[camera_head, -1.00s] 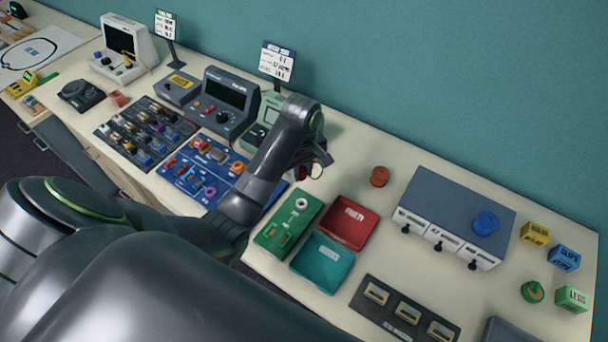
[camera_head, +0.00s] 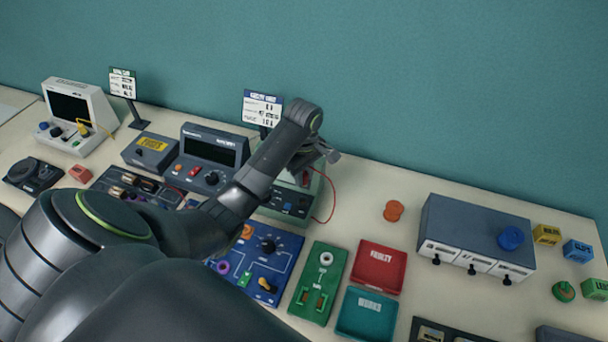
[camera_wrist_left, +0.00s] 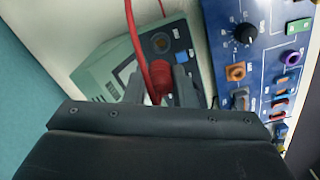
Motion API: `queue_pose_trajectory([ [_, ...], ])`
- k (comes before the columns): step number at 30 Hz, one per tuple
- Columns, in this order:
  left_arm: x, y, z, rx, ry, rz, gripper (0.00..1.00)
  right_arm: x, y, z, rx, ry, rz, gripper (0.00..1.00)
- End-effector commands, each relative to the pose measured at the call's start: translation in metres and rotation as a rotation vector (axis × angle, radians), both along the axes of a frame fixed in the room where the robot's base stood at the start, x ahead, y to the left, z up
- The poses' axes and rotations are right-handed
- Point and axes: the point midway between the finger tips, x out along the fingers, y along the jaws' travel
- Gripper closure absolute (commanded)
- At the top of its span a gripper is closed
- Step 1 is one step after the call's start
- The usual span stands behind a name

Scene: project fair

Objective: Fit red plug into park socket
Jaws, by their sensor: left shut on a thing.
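My left gripper (camera_head: 318,160) is over the pale green meter (camera_head: 290,202) at the back of the table. In the left wrist view, the left gripper (camera_wrist_left: 158,88) is shut on the red plug (camera_wrist_left: 160,82), with a red cable running up from it. The meter (camera_wrist_left: 112,68) lies just behind the plug, with a dark round socket (camera_wrist_left: 160,43) and a blue part (camera_wrist_left: 181,57) on its face. I cannot tell which socket is the park socket, nor whether the plug touches the meter. The fingers hide part of the meter's face. My right gripper is out of view.
A blue circuit board (camera_head: 285,245) lies in front of the meter. A green board (camera_head: 333,262), a red tray (camera_head: 381,248) and a teal tray (camera_head: 367,305) are to its right. A sign (camera_head: 262,105) stands behind. My arm covers part of the table.

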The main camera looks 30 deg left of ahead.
Motion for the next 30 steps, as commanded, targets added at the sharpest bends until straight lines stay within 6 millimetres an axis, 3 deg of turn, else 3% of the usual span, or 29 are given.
queue_pose_trajectory([
  [16,0.0,0.0,-0.053,0.0,0.002,-0.002,1.0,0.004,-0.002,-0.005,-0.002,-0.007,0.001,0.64],
  [30,0.0,0.0,-0.065,0.001,0.0,-0.002,1.0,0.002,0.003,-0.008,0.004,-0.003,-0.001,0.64],
])
